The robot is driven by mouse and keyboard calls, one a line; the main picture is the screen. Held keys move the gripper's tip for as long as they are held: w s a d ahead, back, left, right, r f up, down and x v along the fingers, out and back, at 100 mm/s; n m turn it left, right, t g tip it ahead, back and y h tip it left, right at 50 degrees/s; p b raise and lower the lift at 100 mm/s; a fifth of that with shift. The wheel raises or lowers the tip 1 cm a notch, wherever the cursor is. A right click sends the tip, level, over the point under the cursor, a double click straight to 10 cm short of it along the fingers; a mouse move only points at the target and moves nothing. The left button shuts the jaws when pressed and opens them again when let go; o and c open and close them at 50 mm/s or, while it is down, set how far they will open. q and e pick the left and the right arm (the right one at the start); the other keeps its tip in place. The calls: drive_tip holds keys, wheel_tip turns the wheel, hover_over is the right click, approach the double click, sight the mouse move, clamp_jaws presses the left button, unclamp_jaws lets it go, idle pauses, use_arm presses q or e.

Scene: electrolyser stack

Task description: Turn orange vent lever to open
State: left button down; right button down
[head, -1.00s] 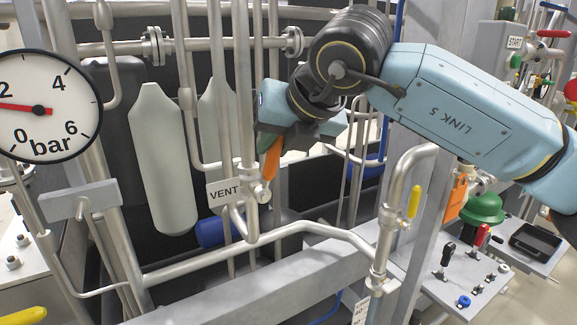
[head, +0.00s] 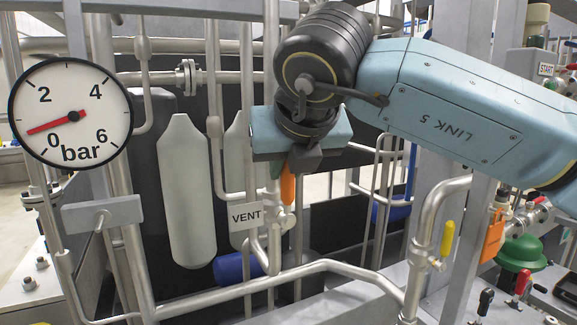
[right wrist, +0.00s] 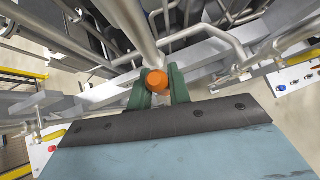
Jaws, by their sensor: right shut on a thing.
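The orange vent lever (head: 288,185) stands upright above its small valve body (head: 288,221), roughly in line with the vertical pipe beside the VENT sign (head: 246,216). My right gripper (head: 282,174) comes down from above and is shut on the lever's upper part. In the right wrist view, the lever's round orange end (right wrist: 157,81) sits between the two green fingers of my right gripper (right wrist: 158,90). The valve body is hidden in that view. My left gripper is not in view.
A pressure gauge (head: 71,111) at the left has its red needle between 0 and 2 bar, nearer 0. A yellow lever (head: 447,238), an orange tag (head: 492,237) and a green knob (head: 522,252) are at the right. Pipes run close around my gripper.

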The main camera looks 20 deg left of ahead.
drive_tip(key=c, duration=1.3)
unclamp_jaws()
drive_tip(key=shift+s, duration=0.1)
drive_tip(key=shift+s+d+r, duration=0.15)
drive_tip(key=shift+s+r, duration=0.05)
drive_tip(key=shift+r, duration=0.1)
drive_tip(key=b+v, duration=0.2)
drive_tip(key=v, duration=1)
drive_tip(key=shift+s+r, duration=0.2)
drive_tip(key=shift+d, duration=0.1)
